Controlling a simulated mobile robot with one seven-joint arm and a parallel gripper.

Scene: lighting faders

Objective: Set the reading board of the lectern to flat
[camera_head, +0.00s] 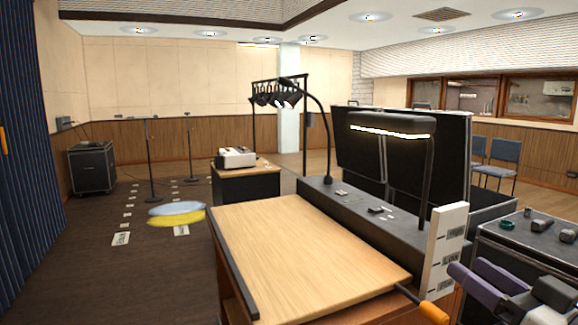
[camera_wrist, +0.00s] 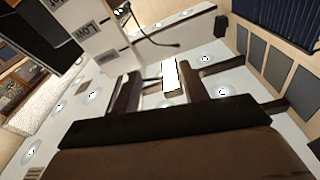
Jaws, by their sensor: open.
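The lectern's wooden reading board (camera_head: 310,250) fills the lower middle of the head view, with a dark lip along its left edge. It looks gently sloped, but the exact angle is hard to tell. A lever with an orange grip (camera_head: 433,312) sticks out at its near right corner. Beside it stands a white plate (camera_head: 445,250) with several dark labels; the plate also shows in the wrist view (camera_wrist: 97,35), one label reading LOW. My gripper (camera_head: 462,265) is right of the plate and lever, apart from the lever. In the wrist view my gripper (camera_wrist: 165,88) is open and empty.
A dark console with a lit lamp (camera_head: 390,128) runs behind the board. A dark case (camera_head: 535,240) with small objects on it stands at right, close to my arm. Chairs (camera_head: 497,160) stand further back. Open floor lies left of the lectern.

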